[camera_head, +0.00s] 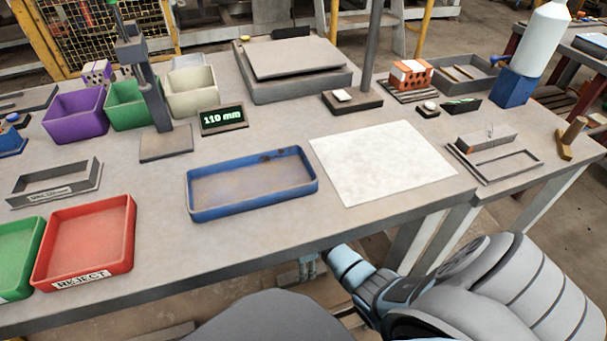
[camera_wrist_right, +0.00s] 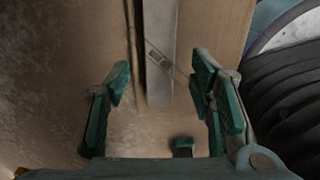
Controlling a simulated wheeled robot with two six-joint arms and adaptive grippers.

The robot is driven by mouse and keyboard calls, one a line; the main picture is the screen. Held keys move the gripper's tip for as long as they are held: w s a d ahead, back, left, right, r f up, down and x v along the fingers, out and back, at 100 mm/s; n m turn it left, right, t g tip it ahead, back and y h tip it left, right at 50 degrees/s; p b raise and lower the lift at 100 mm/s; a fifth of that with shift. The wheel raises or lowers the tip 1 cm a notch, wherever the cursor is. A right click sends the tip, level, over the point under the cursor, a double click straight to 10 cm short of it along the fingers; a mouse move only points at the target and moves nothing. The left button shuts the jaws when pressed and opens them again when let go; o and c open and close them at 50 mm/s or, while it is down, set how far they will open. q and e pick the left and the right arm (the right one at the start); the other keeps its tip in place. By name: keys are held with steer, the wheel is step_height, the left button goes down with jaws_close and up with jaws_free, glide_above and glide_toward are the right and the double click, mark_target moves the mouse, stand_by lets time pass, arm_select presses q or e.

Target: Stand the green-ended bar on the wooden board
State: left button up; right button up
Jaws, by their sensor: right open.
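I cannot clearly make out the green-ended bar or the wooden board in either view. A small dark piece with green on its face (camera_head: 462,104) lies at the right rear of the bench, but it is too small to identify. My right gripper (camera_head: 308,270) is below the bench's front edge in the head view, away from the things on top. In the right wrist view its two green fingers (camera_wrist_right: 161,72) are apart, with nothing held between them. A grey upright (camera_wrist_right: 160,45) and brown floor show beyond the fingers. My left gripper is not in view.
A blue tray (camera_head: 252,205) and white sheet (camera_head: 380,160) lie near the bench's front edge. A red reject tray (camera_head: 118,225) is at left. A 110 mm display (camera_head: 223,118) and gauge stand (camera_head: 166,143) are behind. An orange holed brick (camera_head: 412,75) is at right rear.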

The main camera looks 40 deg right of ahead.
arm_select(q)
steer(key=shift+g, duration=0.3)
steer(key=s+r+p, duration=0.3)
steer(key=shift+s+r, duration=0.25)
arm_select(e)
step_height(320, 180, up, 7)
steer(key=shift+r, duration=0.2)
